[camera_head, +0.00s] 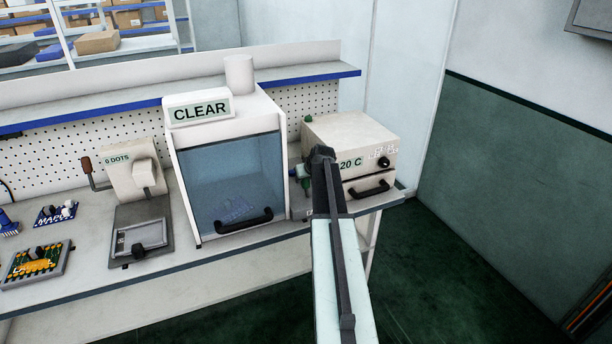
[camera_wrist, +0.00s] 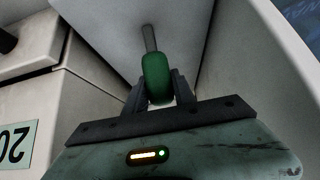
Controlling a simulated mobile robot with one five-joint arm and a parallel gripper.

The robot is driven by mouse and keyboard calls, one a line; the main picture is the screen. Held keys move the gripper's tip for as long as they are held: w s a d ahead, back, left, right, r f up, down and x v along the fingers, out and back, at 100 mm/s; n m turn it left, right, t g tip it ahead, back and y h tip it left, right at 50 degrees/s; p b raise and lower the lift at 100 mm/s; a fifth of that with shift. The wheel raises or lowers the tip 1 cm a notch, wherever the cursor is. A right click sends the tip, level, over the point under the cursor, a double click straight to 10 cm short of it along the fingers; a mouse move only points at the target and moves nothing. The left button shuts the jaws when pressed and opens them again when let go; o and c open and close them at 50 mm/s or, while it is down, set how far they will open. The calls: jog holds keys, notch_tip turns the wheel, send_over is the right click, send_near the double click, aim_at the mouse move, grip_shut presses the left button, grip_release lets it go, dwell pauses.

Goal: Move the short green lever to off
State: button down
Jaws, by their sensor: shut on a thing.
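The short green lever (camera_wrist: 155,68) is in the middle of the wrist view, a rounded green grip on a thin grey shaft that runs to a pale grey surface. My gripper (camera_wrist: 160,86) is shut on its grip, with one dark finger on each side. In the head view, my arm hides most of the gripper, in the gap between the white CLEAR cabinet and the 20 C box. A green knob (camera_head: 307,118) shows above the box's left edge; I cannot tell if it is the held lever.
The white cabinet (camera_head: 176,150) with a glass front stands left of my arm. The cream 20 C box (camera_head: 350,130), with a black knob and handle, is close on the right. A 0 DOTS machine (camera_head: 132,182) and circuit boards are further left.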

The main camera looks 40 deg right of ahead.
dwell(0.4)
jog(key=c, duration=1)
grip_release()
jog(key=shift+d, duration=0.1)
jog(key=shift+c, duration=0.2)
jog(key=p+v, duration=0.6)
jog(key=v, duration=0.1)
jog(key=shift+s+r, duration=0.2)
jog(key=shift+r, duration=0.1)
